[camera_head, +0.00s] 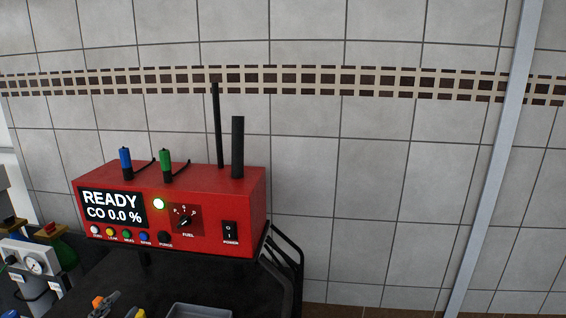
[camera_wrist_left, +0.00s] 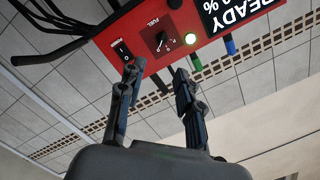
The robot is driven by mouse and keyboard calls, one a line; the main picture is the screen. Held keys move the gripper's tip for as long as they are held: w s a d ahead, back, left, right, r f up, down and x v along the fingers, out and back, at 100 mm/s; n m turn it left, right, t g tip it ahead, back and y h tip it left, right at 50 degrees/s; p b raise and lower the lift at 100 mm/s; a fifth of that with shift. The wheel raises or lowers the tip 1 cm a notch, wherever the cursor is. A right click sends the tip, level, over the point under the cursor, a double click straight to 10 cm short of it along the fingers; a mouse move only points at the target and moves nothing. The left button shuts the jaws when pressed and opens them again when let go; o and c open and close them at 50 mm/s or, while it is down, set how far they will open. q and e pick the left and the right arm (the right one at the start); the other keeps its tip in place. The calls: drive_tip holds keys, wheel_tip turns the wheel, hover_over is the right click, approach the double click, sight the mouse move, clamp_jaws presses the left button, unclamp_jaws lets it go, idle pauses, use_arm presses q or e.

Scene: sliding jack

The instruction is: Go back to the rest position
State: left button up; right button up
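A red analyzer box (camera_head: 150,185) stands on a dark cart top in the head view, its screen (camera_head: 112,206) reading READY and CO 0.0 %. A round green light is lit beside the screen, and the FUEL knob (camera_head: 184,222) and POWER switch (camera_head: 229,232) are to its right. My left gripper (camera_wrist_left: 155,72) shows in the left wrist view with its two fingers apart and nothing between them. The red box (camera_wrist_left: 195,22) appears upside down beyond the fingertips; I cannot tell the exact distance. I cannot make out either gripper in the head view.
Blue (camera_head: 125,160) and green (camera_head: 165,160) cable plugs and two black rods stand on the box. A black cart handle (camera_head: 287,255) is at its right. A gauge unit (camera_head: 35,266) is at lower left, a grey tray (camera_head: 200,310) at the bottom. A tiled wall is behind.

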use_arm(q)
drive_tip(key=s+d+f+n+g+y, duration=0.1)
drive_tip(key=s+d+f+n+g, duration=0.15)
drive_tip(key=s+f+g, duration=0.35)
drive_tip(key=s+d+f+n+g+y, duration=0.15)
drive_tip(key=s+f+n, duration=0.25)
drive_tip(key=f, duration=0.5)
drive_tip(key=s+d+f+n+g+h, duration=0.1)
drive_tip(key=s+d+f+g, duration=0.25)
drive_tip(key=s, duration=0.35)
drive_tip(key=s+d+f+n+g, duration=0.1)
drive_tip(key=s+d+f+g, duration=0.2)
drive_tip(key=s+d, duration=0.35)
wheel_tip(320, 180, down, 26)
drive_tip(key=s+a+g+b, duration=0.1)
drive_tip(key=s+b, duration=0.1)
drive_tip(key=s+a+f+g+b, duration=0.1)
drive_tip(key=s+a+f, duration=0.2)
drive_tip(key=s+f, duration=1.4)
drive_tip(key=shift+s+a+f, duration=0.15)
drive_tip(key=shift+f, duration=0.5)
use_arm(e)
wheel_tip(320, 180, down, 3)
drive_tip(key=shift+f, duration=0.1)
use_arm(q)
drive_tip(key=shift+m, duration=0.25)
